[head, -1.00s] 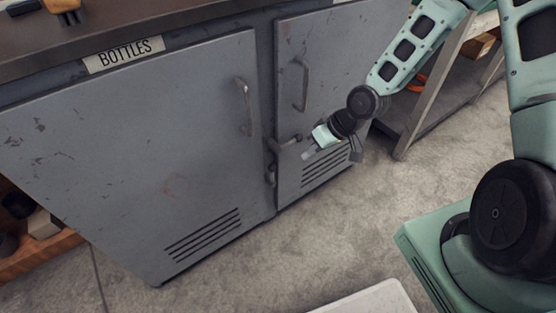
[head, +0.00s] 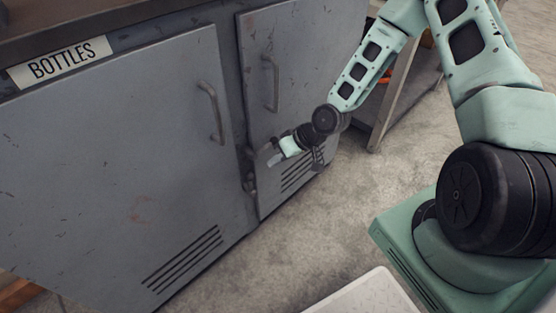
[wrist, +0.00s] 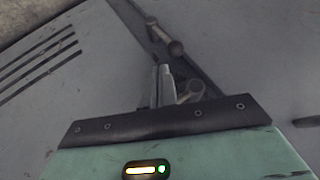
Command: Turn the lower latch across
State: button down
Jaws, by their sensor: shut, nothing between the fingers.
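The lower latch (wrist: 165,38) is a small dark bar with a round knob, on the seam between the two grey cabinet doors. In the wrist view it lies along the seam, ahead of my fingertips and apart from them. It also shows small in the head view (head: 250,184). The upper latch (wrist: 192,92) is close beside my fingers in the wrist view; whether they touch I cannot tell. My gripper (wrist: 162,73) is shut and empty, in front of the seam. In the head view my gripper (head: 273,159) partly covers the upper latch area.
The left door (head: 110,160) and right door (head: 254,75) look closed, with bar handles (head: 211,112) and vent slots (head: 185,260). A BOTTLES label (head: 60,62) is above. A shelf frame (head: 385,105) stands right of the cabinet. The floor in front (head: 270,255) is mostly clear.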

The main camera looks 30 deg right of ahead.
jog(key=b+x, duration=0.1)
jog(key=x, duration=0.5)
jog(key=shift+f+b, duration=0.25)
jog(key=shift+b, duration=0.1)
jog(key=shift+a, duration=0.15)
jog(key=shift+s+a+f+h, duration=0.2)
jog(key=shift+a+h, duration=0.1)
jog(key=shift+h, duration=0.2)
jog(key=shift+s+a, duration=0.1)
